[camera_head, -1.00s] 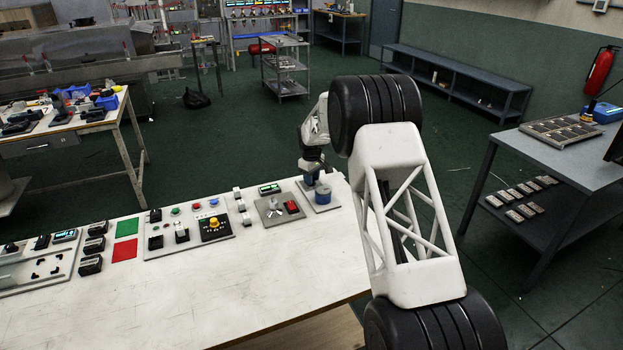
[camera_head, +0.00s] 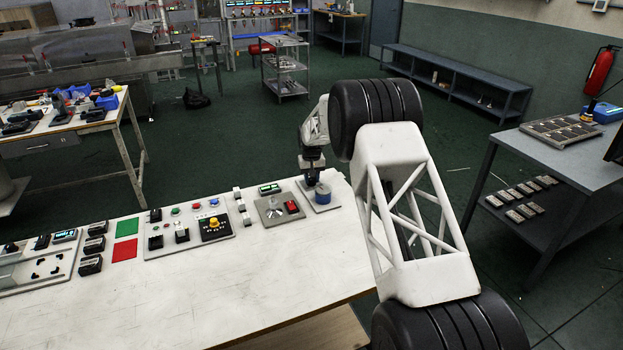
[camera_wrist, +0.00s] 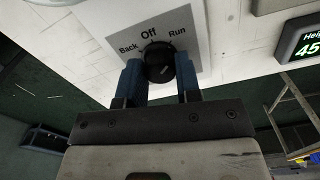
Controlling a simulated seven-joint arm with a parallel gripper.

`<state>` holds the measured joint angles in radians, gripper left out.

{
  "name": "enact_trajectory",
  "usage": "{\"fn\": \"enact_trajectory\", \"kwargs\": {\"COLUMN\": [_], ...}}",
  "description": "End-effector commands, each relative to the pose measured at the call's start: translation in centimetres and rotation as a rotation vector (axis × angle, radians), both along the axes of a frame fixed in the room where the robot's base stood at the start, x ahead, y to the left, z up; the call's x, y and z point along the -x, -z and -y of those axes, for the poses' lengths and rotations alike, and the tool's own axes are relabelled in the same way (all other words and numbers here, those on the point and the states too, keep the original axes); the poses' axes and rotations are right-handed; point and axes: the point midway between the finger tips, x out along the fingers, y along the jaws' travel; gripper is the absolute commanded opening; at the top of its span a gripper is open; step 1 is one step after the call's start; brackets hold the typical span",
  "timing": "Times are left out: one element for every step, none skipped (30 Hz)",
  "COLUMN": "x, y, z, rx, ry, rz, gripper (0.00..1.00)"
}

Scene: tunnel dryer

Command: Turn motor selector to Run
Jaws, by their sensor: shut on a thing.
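The motor selector is a dark round knob (camera_wrist: 158,62) on a light grey label plate (camera_wrist: 185,22) in the wrist view. The plate reads Back at the left, Off at the top and Run at the right. My gripper (camera_wrist: 160,78) has its two blue fingers on either side of the knob and is shut on it. A small light mark shows on the knob, but I cannot tell which label it points to. In the head view my gripper (camera_head: 312,180) is low over the right end of the white bench; the knob is hidden there.
A green-lit display (camera_wrist: 305,45) is at the right in the wrist view. Panels with buttons (camera_head: 190,236) lie along the white bench (camera_head: 220,300). The bench front is clear.

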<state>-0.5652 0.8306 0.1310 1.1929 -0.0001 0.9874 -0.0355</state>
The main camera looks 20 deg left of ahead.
Motion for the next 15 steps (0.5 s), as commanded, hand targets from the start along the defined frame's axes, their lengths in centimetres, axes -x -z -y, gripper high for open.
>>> {"fn": "enact_trajectory", "kwargs": {"x": [-0.04, -0.04, -0.04, -0.04, -0.04, -0.04, -0.04, -0.04, -0.04, -0.04, -0.04, -0.04, -0.04, -0.04, -0.03], "y": [-0.13, -0.13, -0.13, -0.13, -0.13, -0.13, -0.13, -0.13, -0.13, -0.14, -0.13, -0.14, -0.13, -0.12, -0.11], "z": [-0.04, -0.04, -0.04, -0.04, -0.04, -0.04, -0.04, -0.04, -0.04, -0.04, -0.04, -0.04, -0.04, -0.04, -0.03], "rx": [-0.001, -0.001, -0.001, -0.001, -0.001, -0.001, -0.001, -0.001, -0.001, -0.001, -0.001, -0.001, -0.001, -0.001, -0.001], "ry": [0.004, 0.006, 0.007, 0.007, 0.007, 0.007, 0.006, 0.006, 0.006, 0.006, 0.006, 0.006, 0.006, 0.006, 0.005], "rz": [0.002, 0.002, 0.002, 0.002, 0.002, 0.002, 0.002, 0.002, 0.002, 0.002, 0.002, 0.002, 0.002, 0.002, 0.001], "gripper": [0.08, 0.08, 0.08, 0.08, 0.08, 0.08, 0.08, 0.08, 0.08, 0.08, 0.08, 0.36, 0.41, 0.45, 0.51]}}
